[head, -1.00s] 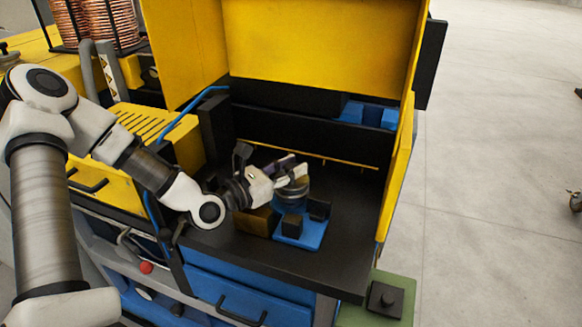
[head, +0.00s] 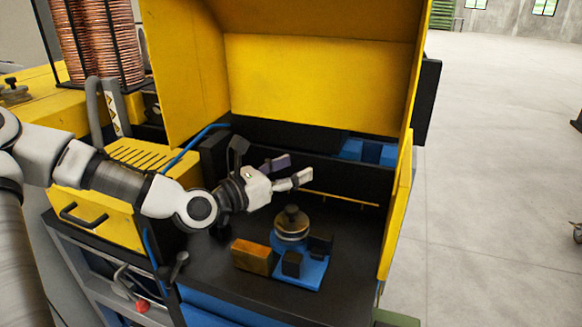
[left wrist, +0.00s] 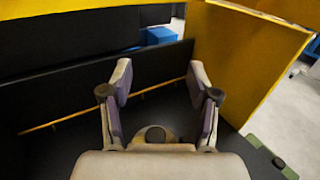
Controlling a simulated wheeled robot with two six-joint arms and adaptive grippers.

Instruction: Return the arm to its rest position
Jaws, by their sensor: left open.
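My left arm comes in from the left in the head view. Its gripper (head: 288,172) is open and empty, raised above the black work surface inside the yellow machine. In the left wrist view the gripper (left wrist: 160,90) also shows with its two fingers apart and nothing held. Below and a little right of it, a round metal part with a dark knob (head: 291,223) stands on a blue fixture (head: 312,274). My right gripper is not in view.
Yellow panels (head: 310,80) enclose the work area at the back and both sides. An orange-brown block (head: 251,256) sits beside the blue fixture. Copper coils (head: 100,45) stand at the upper left. Open floor (head: 490,170) lies to the right.

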